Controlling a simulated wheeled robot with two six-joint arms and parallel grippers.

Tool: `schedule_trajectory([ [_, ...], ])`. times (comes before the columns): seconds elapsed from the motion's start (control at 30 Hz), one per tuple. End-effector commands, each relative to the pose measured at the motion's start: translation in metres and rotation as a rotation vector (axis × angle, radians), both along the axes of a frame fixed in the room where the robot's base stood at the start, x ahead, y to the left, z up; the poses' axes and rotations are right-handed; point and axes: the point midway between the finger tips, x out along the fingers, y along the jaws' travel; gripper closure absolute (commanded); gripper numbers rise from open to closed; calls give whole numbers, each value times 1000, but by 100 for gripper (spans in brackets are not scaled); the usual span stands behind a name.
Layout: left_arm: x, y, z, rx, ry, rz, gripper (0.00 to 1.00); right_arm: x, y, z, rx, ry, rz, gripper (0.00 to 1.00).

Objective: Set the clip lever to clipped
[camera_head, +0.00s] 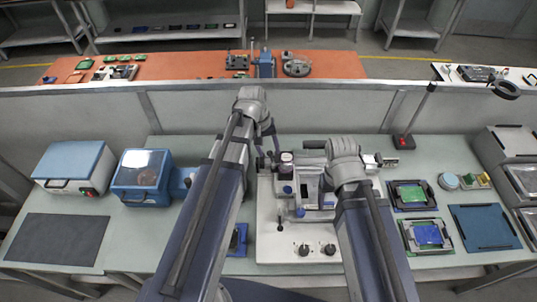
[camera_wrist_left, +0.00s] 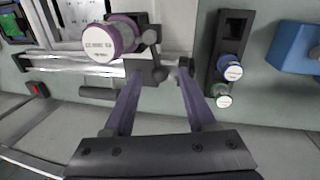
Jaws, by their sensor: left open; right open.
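The work fixture is a pale base plate (camera_head: 270,235) on the bench with a machine on it. In the left wrist view, a dark clip-like block with a small lever (camera_wrist_left: 150,72) stands by a white-capped purple cylinder (camera_wrist_left: 98,40); I cannot tell for certain that this is the clip lever or how it is set. My left gripper (camera_head: 268,158) is over the back left of the fixture. In the left wrist view its purple fingers (camera_wrist_left: 157,72) are apart, close to the dark block, holding nothing I can see. My right gripper (camera_head: 327,187) is low by the machine, partly hidden by its arm.
A blue box with a window (camera_head: 142,178) stands left of the fixture. A dark mat (camera_head: 57,241) lies far left.

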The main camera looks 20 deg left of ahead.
Motion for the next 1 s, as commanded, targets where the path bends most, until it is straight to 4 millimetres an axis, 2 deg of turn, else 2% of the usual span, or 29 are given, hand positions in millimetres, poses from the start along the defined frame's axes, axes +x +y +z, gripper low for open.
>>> schedule_trajectory([
  [0.3, 0, -1, -3, 0, 0, 0, 44, 0, 0, -3, 0, 0, 1, 28],
  [0.8, 0, -1, -3, 0, 0, 0, 100, 0, 0, -3, 0, 0, 1, 28],
  [1.0, 0, -1, -3, 0, 0, 0, 100, 0, 0, -3, 0, 0, 1, 28],
])
